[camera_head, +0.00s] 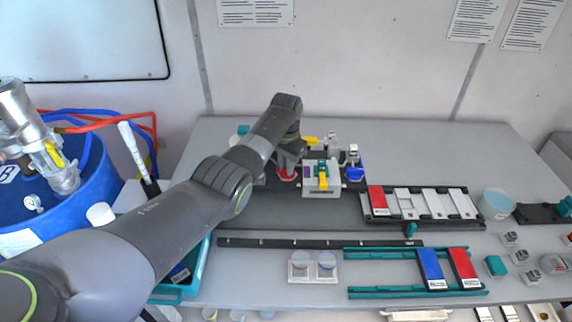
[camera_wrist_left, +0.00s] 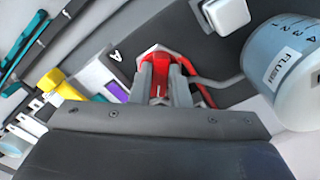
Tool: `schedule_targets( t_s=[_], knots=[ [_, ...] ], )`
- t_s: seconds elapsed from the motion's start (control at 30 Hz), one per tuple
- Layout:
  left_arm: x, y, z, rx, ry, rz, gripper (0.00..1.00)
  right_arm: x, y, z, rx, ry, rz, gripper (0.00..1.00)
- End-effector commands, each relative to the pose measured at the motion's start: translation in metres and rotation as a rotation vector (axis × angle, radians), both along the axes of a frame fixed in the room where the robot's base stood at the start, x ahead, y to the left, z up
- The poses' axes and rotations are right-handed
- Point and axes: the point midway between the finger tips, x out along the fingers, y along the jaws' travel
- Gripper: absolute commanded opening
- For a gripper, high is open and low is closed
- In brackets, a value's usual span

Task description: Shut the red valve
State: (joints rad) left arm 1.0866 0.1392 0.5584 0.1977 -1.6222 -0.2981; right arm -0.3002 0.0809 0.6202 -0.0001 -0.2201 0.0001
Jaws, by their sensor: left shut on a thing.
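The red valve (camera_head: 287,175) is on the dark base plate beside a grey block (camera_head: 321,189) with a yellow and teal top. My left gripper (camera_head: 289,158) reaches down onto it from above, and the arm hides part of the area behind. In the left wrist view the gripper's two fingers (camera_wrist_left: 167,88) are shut on the red handle (camera_wrist_left: 183,68), with red showing between and beyond them. The angle of the handle is hard to tell. My right gripper is in neither view.
A blue valve (camera_head: 355,174) stands right of the grey block. A tray (camera_head: 377,216) and teal rails (camera_head: 380,292) lie further right. A blue drum (camera_head: 35,200) stands at left.

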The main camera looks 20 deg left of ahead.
Motion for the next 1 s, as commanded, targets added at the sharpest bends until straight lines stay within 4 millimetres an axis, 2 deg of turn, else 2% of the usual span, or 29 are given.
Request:
schedule_targets(
  t_s=[0.6, 1.0],
  knots=[
    [0.0006, -0.0023, 0.002, 0.001, -0.003, 0.531, 0.0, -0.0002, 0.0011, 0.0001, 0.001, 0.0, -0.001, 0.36],
    [0.001, -0.003, 0.0023, 0.0, -0.004, 0.687, 0.0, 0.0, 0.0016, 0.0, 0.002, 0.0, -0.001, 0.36]
  ],
)
